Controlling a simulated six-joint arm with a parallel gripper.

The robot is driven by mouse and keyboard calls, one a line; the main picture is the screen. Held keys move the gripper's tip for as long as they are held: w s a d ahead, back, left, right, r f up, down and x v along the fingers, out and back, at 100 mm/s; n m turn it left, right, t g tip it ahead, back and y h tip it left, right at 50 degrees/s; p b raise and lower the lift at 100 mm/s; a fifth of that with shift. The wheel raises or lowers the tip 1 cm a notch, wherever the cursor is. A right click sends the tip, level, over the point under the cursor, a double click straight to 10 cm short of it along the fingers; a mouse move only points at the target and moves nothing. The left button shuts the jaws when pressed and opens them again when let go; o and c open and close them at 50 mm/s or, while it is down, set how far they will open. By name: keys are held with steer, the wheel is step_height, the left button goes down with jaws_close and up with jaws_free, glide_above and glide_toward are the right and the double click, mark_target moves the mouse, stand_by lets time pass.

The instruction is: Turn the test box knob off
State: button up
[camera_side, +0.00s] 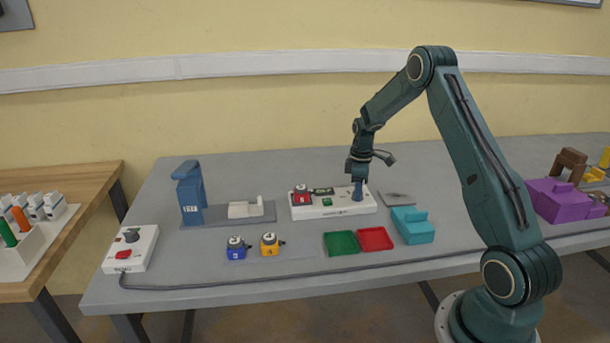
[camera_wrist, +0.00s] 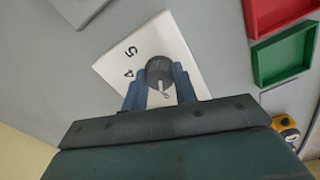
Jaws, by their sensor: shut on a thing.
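The white test box (camera_side: 331,206) stands in the middle of the grey table, with a red socket box (camera_side: 302,198) on its left part and a small display and a green button beside it. My gripper (camera_side: 357,192) points down at the box's right end. In the wrist view its blue fingers (camera_wrist: 158,79) are shut on a round dark knob (camera_wrist: 159,67), one on each side. A light pointer mark shows on the knob's lower side. The digits 4 and 5 are printed on the white face. In the side view the fingers hide most of the knob.
A green tray (camera_side: 341,243), a red tray (camera_side: 375,239) and a teal box (camera_side: 412,226) lie in front. Blue (camera_side: 237,248) and yellow (camera_side: 270,244) socket boxes sit front left. A blue press (camera_side: 190,195) and a white control box (camera_side: 131,249) stand left.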

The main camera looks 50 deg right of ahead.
steer(key=shift+n, duration=0.5)
steer(key=o, duration=1)
steer(key=shift+r, duration=0.1)
step_height(320, 180, up, 14)
steer(key=shift+f, duration=0.15)
stand_by(0.4)
